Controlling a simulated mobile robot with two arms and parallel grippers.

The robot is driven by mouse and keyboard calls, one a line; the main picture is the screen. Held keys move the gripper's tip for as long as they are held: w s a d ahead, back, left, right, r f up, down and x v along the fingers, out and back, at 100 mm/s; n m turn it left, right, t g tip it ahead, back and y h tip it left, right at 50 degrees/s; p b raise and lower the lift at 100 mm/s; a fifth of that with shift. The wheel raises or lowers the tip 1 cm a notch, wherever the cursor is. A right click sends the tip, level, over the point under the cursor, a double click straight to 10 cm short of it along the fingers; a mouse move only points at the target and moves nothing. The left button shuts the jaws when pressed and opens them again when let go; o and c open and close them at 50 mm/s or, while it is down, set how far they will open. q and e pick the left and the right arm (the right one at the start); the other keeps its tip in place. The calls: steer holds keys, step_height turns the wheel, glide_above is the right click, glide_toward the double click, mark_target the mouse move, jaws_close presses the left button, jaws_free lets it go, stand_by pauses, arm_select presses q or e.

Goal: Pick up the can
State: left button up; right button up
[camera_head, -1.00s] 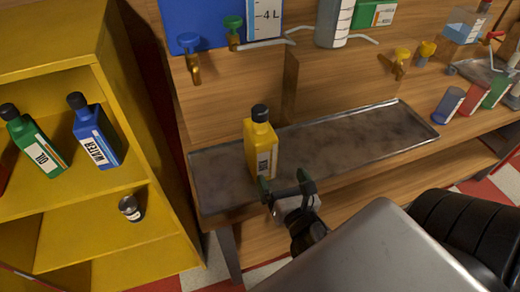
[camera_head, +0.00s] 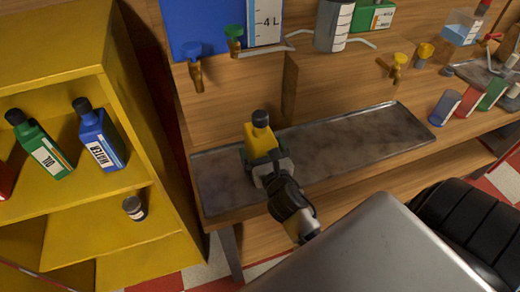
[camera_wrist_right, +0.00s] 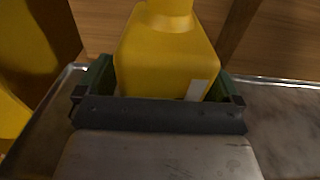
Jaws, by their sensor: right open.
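A yellow can (camera_head: 261,138) with a dark cap stands upright on the metal tray (camera_head: 350,140) in the head view. My right gripper (camera_head: 265,158) is at the can, with its fingers on either side of the can's body. In the right wrist view the yellow can (camera_wrist_right: 168,60) fills the middle, between the open green-edged fingers of the gripper (camera_wrist_right: 160,90). The can's lower part is hidden behind the gripper. My left gripper does not show.
A yellow shelf (camera_head: 60,70) at the left holds a green oil bottle (camera_head: 40,145), a blue water bottle (camera_head: 100,138) and a small dark jar (camera_head: 134,208). Taps hang above the tray. Several coloured cups stand at the right. The tray's right part is clear.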

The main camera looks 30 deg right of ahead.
steer(key=c, duration=1.1)
steer(key=shift+r, duration=0.1)
